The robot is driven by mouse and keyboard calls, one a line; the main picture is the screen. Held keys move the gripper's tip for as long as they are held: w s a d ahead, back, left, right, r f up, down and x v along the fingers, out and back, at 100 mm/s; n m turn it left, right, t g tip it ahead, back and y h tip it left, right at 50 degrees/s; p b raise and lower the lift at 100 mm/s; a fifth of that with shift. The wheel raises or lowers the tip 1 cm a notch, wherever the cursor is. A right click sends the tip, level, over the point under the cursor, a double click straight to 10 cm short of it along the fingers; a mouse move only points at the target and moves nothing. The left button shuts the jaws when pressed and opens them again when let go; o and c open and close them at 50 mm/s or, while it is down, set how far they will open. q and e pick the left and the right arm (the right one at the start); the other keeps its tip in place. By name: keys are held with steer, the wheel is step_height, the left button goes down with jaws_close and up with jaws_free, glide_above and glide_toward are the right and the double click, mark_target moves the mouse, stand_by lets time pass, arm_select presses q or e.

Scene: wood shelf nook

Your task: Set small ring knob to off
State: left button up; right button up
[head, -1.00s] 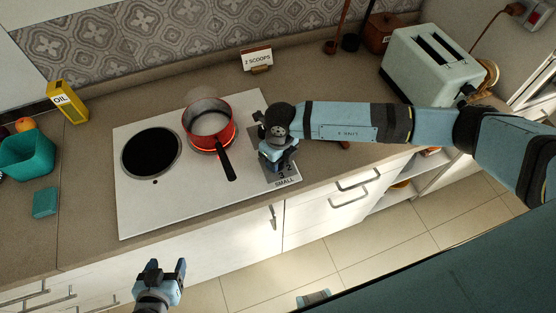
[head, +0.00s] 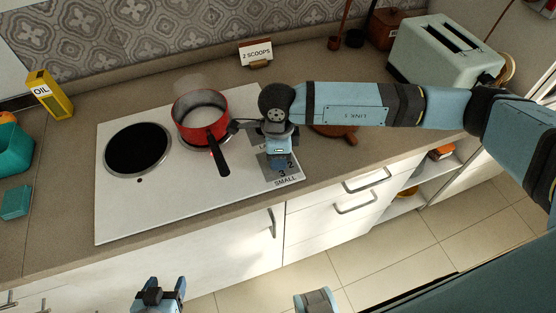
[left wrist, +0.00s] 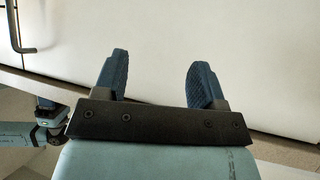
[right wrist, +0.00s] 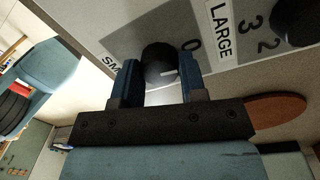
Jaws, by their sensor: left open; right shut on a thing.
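The small ring knob (right wrist: 158,60) is a black round knob on a grey panel (right wrist: 125,45) marked "SMALL". In the right wrist view its white mark points down and right, away from the printed "0". My right gripper (right wrist: 153,82) is shut on this knob, one finger on each side. In the head view my right gripper (head: 279,158) and arm hide the knob; the printed 2, 3 and SMALL show below. A red pot (head: 200,112) with a black handle stands on the small ring, steaming. My left gripper (left wrist: 157,82) is open and empty before the white cabinet front.
The large ring knob (right wrist: 297,20) sits close beside in the right wrist view. The pot handle reaches toward the panel's left side. The large ring (head: 138,149) is bare and black. A toaster (head: 445,52) and a "2 SCOOPS" sign (head: 255,53) stand behind.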

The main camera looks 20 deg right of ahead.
steer(key=shift+f, duration=0.1)
steer(key=shift+n+b, duration=0.5)
steer(key=o, duration=0.9)
steer(key=r, duration=0.9)
steer(key=r+b, duration=0.1)
steer(key=r, duration=0.4)
steer(key=shift+w, duration=0.4)
